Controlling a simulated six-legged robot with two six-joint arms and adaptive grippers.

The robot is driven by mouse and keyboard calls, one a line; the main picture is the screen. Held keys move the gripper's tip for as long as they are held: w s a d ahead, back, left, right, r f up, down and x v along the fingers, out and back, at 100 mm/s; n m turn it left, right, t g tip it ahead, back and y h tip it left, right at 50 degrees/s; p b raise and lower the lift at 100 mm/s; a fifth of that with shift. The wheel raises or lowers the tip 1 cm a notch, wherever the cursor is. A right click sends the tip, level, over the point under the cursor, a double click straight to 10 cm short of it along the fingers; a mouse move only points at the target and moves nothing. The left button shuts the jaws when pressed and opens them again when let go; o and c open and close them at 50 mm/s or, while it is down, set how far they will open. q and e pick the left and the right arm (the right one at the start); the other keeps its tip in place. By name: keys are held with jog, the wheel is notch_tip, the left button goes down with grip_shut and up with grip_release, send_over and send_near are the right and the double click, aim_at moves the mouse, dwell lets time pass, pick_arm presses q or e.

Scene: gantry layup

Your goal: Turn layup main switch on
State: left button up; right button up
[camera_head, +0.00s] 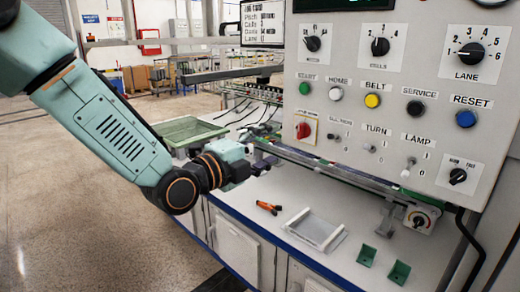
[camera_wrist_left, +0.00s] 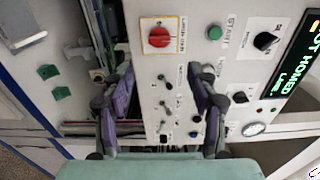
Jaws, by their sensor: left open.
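A red rotary switch (camera_head: 303,130) on a pale plate with a yellow border sits at the lower left of the grey control panel (camera_head: 340,92). In the left wrist view the red switch (camera_wrist_left: 159,37) shows at the top, beyond the fingertips; its small label is hard to read. My left gripper (camera_head: 262,159) is left of and below the switch, apart from the panel. In the left wrist view its two purple-padded fingers (camera_wrist_left: 165,80) are spread, with nothing between them. The knob's exact setting is hard to tell. My right gripper is in neither view.
A green START button (camera_head: 305,88) is just above the switch, with toggles (camera_head: 369,147) to its right. The bench below holds orange-handled pliers (camera_head: 269,208), a clear tray (camera_head: 316,230) and green brackets (camera_head: 398,272). A rail runs under the panel.

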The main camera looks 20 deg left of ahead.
pick_arm(q)
jog(key=shift+v, duration=1.1)
